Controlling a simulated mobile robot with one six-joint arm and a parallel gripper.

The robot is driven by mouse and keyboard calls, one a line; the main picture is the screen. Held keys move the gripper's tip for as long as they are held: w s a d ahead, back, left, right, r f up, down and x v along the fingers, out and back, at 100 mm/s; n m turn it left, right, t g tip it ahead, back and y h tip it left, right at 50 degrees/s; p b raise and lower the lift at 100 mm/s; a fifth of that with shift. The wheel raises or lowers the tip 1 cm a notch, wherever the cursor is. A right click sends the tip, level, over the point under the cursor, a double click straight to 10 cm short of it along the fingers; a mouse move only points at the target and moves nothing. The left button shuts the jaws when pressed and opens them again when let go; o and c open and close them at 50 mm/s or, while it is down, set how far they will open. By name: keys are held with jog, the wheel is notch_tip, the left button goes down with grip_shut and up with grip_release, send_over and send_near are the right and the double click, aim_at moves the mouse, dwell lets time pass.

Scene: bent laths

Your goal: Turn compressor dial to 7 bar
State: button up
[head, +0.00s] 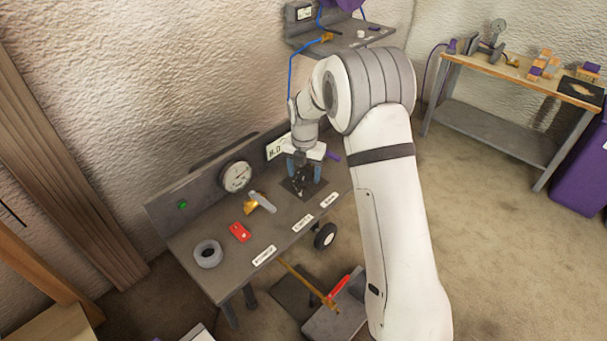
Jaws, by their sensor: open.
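The compressor dial (301,187) is a small dark knob on a dark square plate on the grey bench, partly hidden by my gripper. My gripper (304,176) is open and points down over it, one blue-grey finger to each side. I cannot tell whether the fingers touch the knob. A white display (274,149) behind the gripper seems to read 8.0, partly covered by my wrist. A round white gauge (236,176) stands on the back panel to the left; its reading is too small to tell.
On the grey bench (205,228) are a brass valve with a grey lever (262,202), a red switch (239,232), a grey ring (208,254) and white labels. A shelf (350,42) is on the wall behind. A wooden workbench (500,72) stands at the right, with open floor before it.

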jog(key=shift+f, duration=0.2)
jog(key=shift+c, duration=0.2)
jog(key=c, duration=0.9)
jog(key=shift+m, duration=0.3)
